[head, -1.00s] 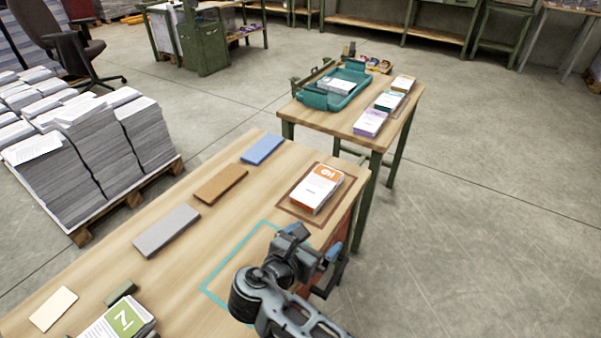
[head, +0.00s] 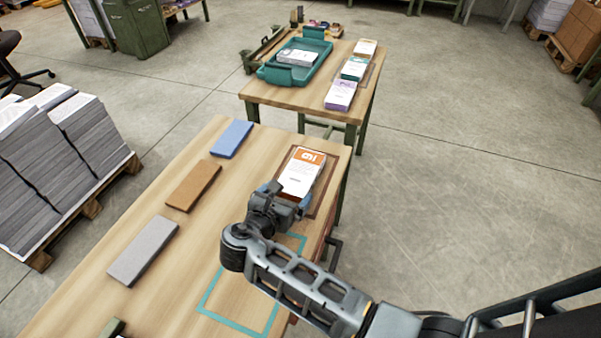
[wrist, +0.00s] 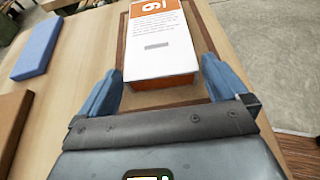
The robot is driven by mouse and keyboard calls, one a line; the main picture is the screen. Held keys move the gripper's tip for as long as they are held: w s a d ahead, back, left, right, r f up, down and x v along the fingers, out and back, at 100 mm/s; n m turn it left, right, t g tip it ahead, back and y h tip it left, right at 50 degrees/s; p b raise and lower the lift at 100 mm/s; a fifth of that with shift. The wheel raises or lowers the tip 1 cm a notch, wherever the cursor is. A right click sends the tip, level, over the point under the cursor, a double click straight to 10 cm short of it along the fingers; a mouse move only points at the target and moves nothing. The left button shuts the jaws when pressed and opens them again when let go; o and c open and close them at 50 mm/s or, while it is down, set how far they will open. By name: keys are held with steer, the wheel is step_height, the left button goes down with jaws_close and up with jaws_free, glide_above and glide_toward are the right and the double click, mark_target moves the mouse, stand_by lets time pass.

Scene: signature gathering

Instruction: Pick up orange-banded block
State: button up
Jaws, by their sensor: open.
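The orange-banded block (head: 301,172) is a white stack with an orange band at its far end. It lies on a brown-bordered square (head: 327,190) at the right side of the near table. My gripper (head: 284,195) is open at the block's near end. In the wrist view the block (wrist: 160,45) reaches toward my gripper (wrist: 162,90), whose blue fingers stand apart on either side of its near end. A gap shows between the block and the palm. I cannot tell whether either finger touches it.
Blue (head: 232,138), brown (head: 193,185) and grey (head: 143,250) slabs lie along the table's left side. A teal outline (head: 207,297) marks bare wood beneath my arm. A farther table holds a teal tray (head: 267,75) and a purple-banded block (head: 340,95).

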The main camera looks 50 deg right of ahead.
steer(key=shift+x, duration=0.85)
steer(key=c, duration=0.8)
steer(key=shift+r, duration=0.1)
steer(key=shift+c, duration=0.2)
